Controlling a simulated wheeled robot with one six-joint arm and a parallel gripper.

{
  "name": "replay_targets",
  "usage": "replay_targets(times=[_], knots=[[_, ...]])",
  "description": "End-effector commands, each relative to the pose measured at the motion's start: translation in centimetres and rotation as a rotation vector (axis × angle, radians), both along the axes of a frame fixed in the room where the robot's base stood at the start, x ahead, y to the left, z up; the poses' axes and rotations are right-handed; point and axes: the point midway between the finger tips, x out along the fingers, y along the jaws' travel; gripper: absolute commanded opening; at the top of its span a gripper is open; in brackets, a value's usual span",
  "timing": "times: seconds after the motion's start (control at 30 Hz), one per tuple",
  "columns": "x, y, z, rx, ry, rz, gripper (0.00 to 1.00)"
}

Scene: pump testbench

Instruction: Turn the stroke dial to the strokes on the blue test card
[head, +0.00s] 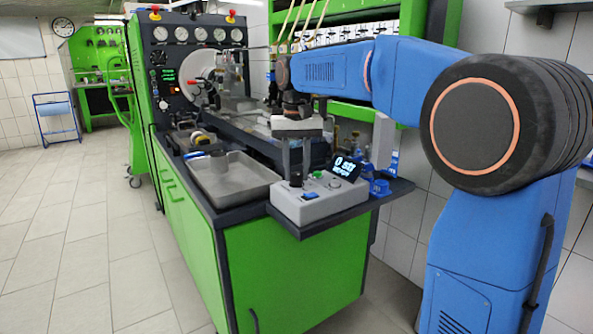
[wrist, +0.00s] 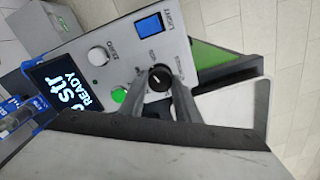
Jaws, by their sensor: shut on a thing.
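The grey control box (head: 320,203) stands on the dark shelf at the front end of the bench. Its screen (head: 345,168) reads 0 str; in the wrist view the screen (wrist: 66,88) also shows READY. A black dial (wrist: 159,73) with a pale mark sits on the panel, its label too small to read. My gripper (wrist: 159,88) is shut on this dial, one finger on each side. In the head view my gripper (head: 296,172) points down at the box's left part. I cannot make out a blue test card with readable strokes.
The box also has a white knob (wrist: 97,56), a green button (wrist: 119,94) and a blue square marked LIGHT (wrist: 149,25). A metal tray (head: 232,178) lies left of the box. Small blue parts (head: 380,187) stand to its right.

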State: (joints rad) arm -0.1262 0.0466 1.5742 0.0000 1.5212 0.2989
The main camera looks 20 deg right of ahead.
Motion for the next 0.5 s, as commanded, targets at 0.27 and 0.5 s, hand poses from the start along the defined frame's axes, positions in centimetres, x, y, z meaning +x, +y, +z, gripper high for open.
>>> replay_targets(times=[0.27, 0.5], knots=[[0.03, -0.02, 0.03, 0.000, -0.001, -0.189, 0.07], [0.03, -0.02, 0.04, 0.000, -0.002, -0.281, 0.07]])
